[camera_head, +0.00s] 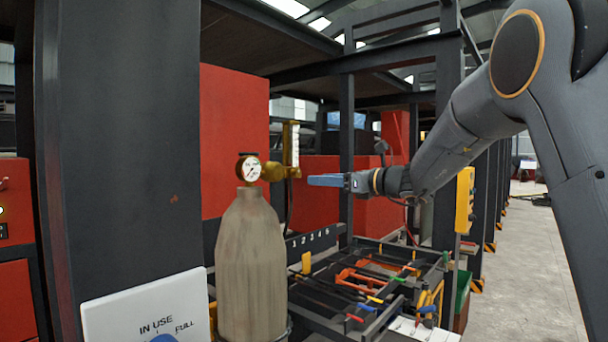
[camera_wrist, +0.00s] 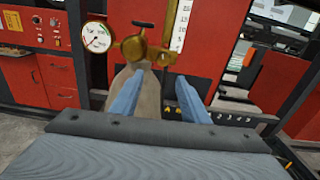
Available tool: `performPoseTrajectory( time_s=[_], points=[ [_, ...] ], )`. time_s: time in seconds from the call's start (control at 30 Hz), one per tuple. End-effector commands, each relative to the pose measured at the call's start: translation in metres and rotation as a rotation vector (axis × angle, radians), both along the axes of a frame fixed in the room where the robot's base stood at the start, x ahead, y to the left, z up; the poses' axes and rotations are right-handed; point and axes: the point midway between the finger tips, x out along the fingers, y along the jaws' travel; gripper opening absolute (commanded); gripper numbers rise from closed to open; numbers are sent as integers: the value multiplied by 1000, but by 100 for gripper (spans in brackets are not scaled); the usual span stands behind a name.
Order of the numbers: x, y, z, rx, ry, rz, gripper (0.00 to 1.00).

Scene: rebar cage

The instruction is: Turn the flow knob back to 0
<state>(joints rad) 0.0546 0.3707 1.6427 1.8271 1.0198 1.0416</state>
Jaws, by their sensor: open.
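A brass regulator (camera_head: 277,172) sits on top of a grey-beige gas cylinder (camera_head: 250,262). It carries a round white gauge (camera_head: 249,168) and an upright flow tube (camera_head: 294,143) with a scale. In the wrist view, the brass body (camera_wrist: 134,47) has a dark T-shaped handle (camera_wrist: 143,23) on top, and the scaled tube (camera_wrist: 181,24) stands to its right. Which part is the flow knob, and its setting, I cannot tell. My gripper (camera_head: 310,181) is open and empty, its blue fingers pointing at the regulator from the right. In the wrist view, the fingers (camera_wrist: 158,80) show below the brass fitting, apart from it.
A tray of tools (camera_head: 365,285) with a numbered rail lies below my gripper. A dark post (camera_head: 120,140) stands at left, with a white "IN USE / FULL" tag (camera_head: 150,305) before it. Red panels (camera_head: 233,140) stand behind the cylinder. Concrete floor is clear at right.

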Motion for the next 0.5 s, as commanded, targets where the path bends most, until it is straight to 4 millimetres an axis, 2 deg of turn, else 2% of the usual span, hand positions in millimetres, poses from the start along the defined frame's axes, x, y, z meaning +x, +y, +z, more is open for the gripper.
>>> performPoseTrajectory(
  time_s=[0.13,0.5],
  points=[
    [9,5,12,42,2,-5,41],
    [41,47,12,38,1,-6,41]
  ],
)
